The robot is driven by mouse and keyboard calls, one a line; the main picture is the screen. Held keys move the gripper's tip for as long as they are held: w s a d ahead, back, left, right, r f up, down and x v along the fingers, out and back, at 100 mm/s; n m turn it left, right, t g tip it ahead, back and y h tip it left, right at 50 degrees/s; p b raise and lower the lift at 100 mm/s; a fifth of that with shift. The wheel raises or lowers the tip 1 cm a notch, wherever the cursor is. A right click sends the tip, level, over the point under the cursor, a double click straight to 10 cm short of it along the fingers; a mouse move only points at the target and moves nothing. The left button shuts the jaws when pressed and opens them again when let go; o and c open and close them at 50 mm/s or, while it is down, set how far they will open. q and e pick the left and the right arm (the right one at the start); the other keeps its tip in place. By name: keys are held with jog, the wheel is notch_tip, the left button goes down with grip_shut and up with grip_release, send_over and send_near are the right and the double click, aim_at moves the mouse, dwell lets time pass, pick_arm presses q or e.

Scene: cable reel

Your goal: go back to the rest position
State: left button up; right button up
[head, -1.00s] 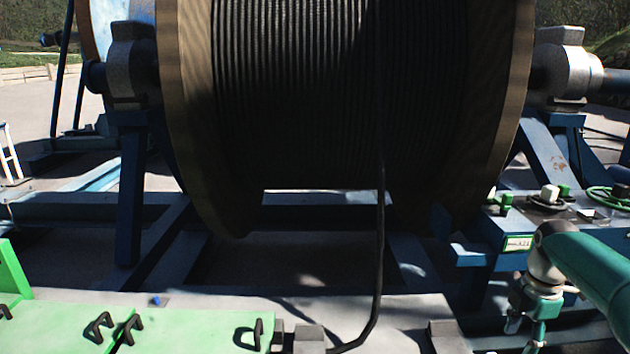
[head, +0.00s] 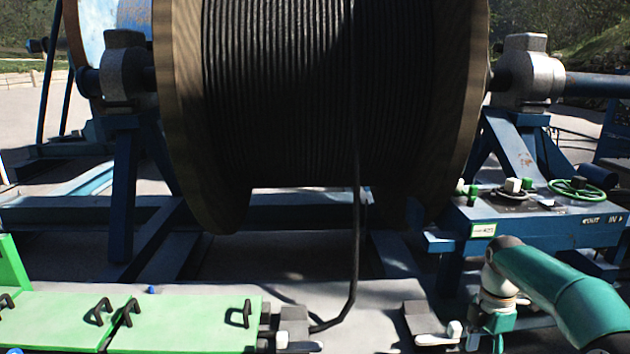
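A large cable reel (head: 465,120) with wooden flanges and dark cable (head: 280,90) wound on it fills the upper middle of the head view. A loose length of the cable hangs from it and bends left at the bottom, near the green panels. My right arm (head: 560,285), teal with a grey joint, comes in at the lower right and bends down in front of the control bench. My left arm and gripper are not in view.
Blue stands (head: 122,185) carry the reel's axle. A blue control bench (head: 540,228) with knobs and a green handwheel (head: 577,189) stands at right. Green panels (head: 185,325) with black handles lie at lower left. Grey blocks and white-ended levers (head: 440,338) sit along the bottom.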

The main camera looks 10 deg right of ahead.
jog(key=s+a+f+g+y, duration=0.15)
jog(key=s+a+f, duration=0.25)
jog(key=a+f, duration=0.6)
jog(key=s+a+f+g+y, duration=0.15)
jog(key=s+a+f, duration=0.35)
jog(key=a+f, duration=0.55)
jog(key=s+a+f+m+t+y, duration=0.1)
jog(key=s+a+f+m, duration=0.3)
jog(key=s+a+m, duration=0.25)
jog(key=s+a+f+m+t, duration=0.1)
jog(key=s+a+f+m, duration=0.4)
jog(key=s+m, duration=0.25)
jog(key=w+m+t, duration=0.1)
jog(key=m, duration=0.1)
jog(key=w+m+t, duration=0.1)
jog(key=w+m, duration=0.1)
jog(key=m, duration=0.1)
jog(key=shift+w+d+r+t, duration=0.1)
jog(key=shift+w+t, duration=0.15)
jog(key=shift+t, duration=0.05)
jog(key=shift+m, duration=0.3)
jog(key=shift+c, duration=1.2)
